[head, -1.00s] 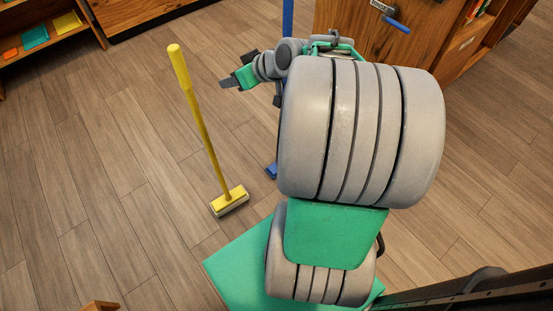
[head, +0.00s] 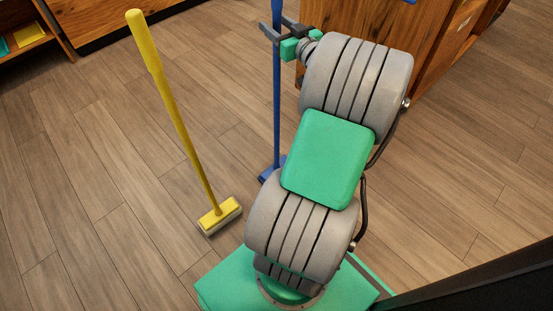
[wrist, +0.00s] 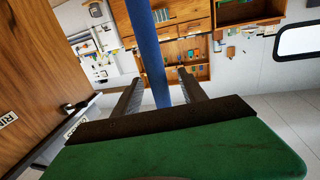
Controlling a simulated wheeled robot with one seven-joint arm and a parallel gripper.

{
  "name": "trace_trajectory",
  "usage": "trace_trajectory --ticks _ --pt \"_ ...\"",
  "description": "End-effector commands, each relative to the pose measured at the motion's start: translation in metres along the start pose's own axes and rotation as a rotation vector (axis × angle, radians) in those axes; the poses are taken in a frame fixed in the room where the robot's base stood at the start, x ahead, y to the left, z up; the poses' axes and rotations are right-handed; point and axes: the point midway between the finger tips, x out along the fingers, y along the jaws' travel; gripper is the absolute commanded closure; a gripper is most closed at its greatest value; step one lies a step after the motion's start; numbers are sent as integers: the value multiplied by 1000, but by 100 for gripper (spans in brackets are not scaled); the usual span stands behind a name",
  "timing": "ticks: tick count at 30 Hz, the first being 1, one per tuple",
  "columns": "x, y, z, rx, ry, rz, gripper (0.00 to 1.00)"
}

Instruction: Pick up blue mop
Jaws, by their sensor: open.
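The blue mop stands nearly upright on the floor, its pole (head: 277,110) rising past the top of the head view and its blue head (head: 268,172) partly hidden behind my arm. My gripper (head: 272,30) is open at the upper part of the pole. In the wrist view the blue pole (wrist: 150,45) runs down between the two dark fingers of my gripper (wrist: 160,88), with gaps on both sides. The fingers are not closed on it.
A yellow mop (head: 180,110) stands on the wooden floor left of the blue one. A wooden cabinet (head: 350,25) is close behind my arm at the upper right. A low shelf (head: 50,25) is at the upper left.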

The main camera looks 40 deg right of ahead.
Motion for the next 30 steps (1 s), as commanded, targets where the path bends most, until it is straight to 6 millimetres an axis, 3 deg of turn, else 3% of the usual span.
trace_trajectory --ticks 5,23,30 --pt "0 0 0 0 -1 1 51" --pt "0 0 0 0 -1 0 100" --pt "0 0 -1 -2 1 0 100"
